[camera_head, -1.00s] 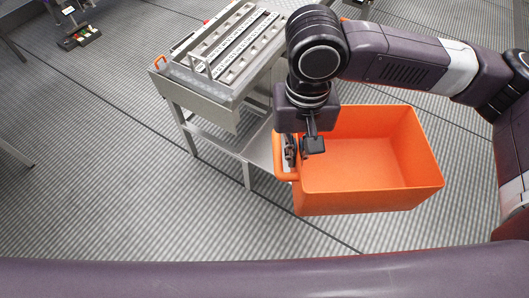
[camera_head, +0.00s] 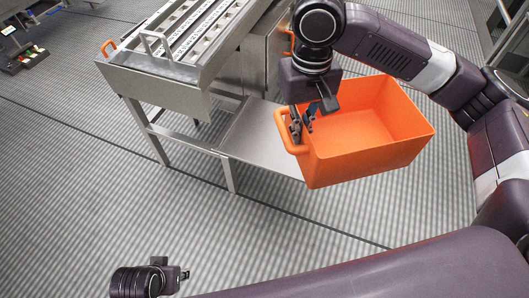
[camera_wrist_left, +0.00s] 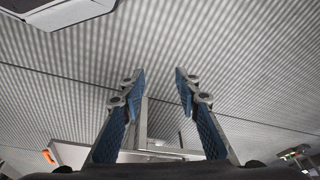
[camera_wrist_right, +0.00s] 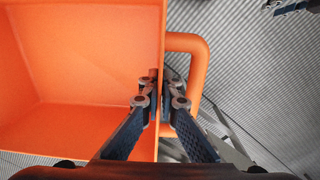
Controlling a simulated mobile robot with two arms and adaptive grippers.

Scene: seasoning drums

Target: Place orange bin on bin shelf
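The orange bin (camera_head: 365,130) is empty and upright, off the right end of the low metal bin shelf (camera_head: 250,135); its near left corner overlaps the shelf in the head view. My right gripper (camera_head: 302,122) is at the bin's left side. In the right wrist view the gripper (camera_wrist_right: 163,88) is closed on the bin's wall (camera_wrist_right: 80,120), one finger inside the bin, the other in the gap of the handle (camera_wrist_right: 198,70). The gap under the bin is hidden. My left gripper (camera_head: 184,274) is at the lower left; in its wrist view (camera_wrist_left: 159,76) it is open and empty.
A metal table (camera_head: 150,85) with slotted trays and an orange handle (camera_head: 108,48) stands above the shelf, its legs (camera_head: 230,175) near the shelf's front. The grey floor (camera_head: 90,190) in front is clear. Small coloured items (camera_head: 28,55) lie far left.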

